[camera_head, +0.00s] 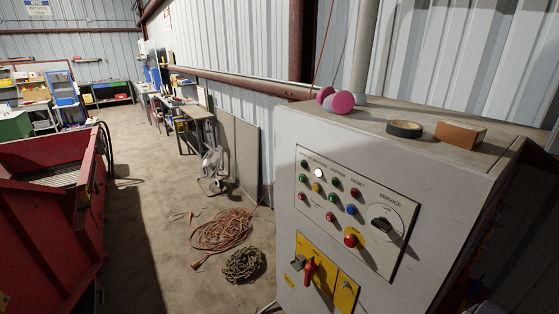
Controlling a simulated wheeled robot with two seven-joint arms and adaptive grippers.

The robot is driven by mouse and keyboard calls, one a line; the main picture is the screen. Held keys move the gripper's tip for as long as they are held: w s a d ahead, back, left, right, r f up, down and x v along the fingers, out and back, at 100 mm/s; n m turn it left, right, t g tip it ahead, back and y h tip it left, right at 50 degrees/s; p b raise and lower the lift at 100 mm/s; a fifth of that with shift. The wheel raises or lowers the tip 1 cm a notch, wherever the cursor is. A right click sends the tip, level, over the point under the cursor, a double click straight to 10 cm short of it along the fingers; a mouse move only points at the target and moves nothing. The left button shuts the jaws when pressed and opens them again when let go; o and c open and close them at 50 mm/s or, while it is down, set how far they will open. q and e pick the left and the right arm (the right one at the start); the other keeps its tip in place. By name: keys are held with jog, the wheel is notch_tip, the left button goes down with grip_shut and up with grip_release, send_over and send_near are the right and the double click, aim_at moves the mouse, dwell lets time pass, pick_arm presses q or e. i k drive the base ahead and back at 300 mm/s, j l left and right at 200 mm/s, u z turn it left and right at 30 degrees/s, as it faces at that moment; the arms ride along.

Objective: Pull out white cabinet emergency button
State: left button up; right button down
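The white cabinet (289,150) stands at the right, with a light control panel (385,260) on its front. A red, round-headed button (351,240) with yellow around its base sits low on the panel; I take it for the emergency button. Whether it is pressed in or out I cannot tell. Small coloured buttons and lamps lie above it, one lit white (318,173). A dark SERVICE dial (386,226) is to its right. Below are yellow plates (345,292) with a red handle (310,270). Neither of my grippers can be made out in the view.
Pink and grey round objects (342,102), a black tape roll (404,129) and a brown box (460,134) lie on the cabinet top. An orange cable coil (222,230) and a dark coil (243,264) lie on the floor.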

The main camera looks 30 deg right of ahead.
aim_at(349, 241)
jog(key=z, duration=1.5)
